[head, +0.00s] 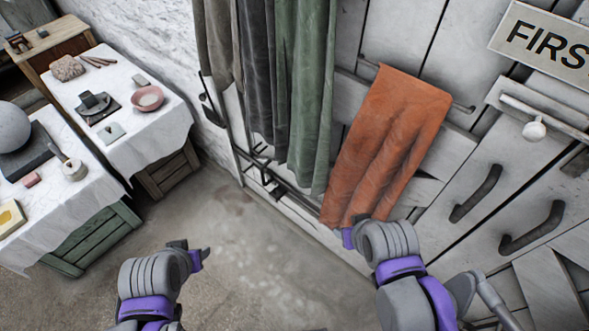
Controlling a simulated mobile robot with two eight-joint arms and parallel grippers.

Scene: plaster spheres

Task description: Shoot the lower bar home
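A sliding bar with a pale round knob (534,131) is mounted on the white plank door (405,40) at the upper right, below a sign. I see no second such bar lower down; the lower door is partly cut off by the frame. Two dark curved handles (476,194) (532,229) are on the door below the knob. My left gripper (193,254) is over the floor, its fingertips apart and empty. My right gripper (349,235) is near the lower end of an orange cloth; its fingers are mostly hidden by its wrist.
The orange cloth (385,135) hangs from a rail on the door. Green and grey curtains (305,90) hang to its left. Two white-clothed tables (172,118) (88,205) with small objects stand at left. The floor (265,262) between is clear.

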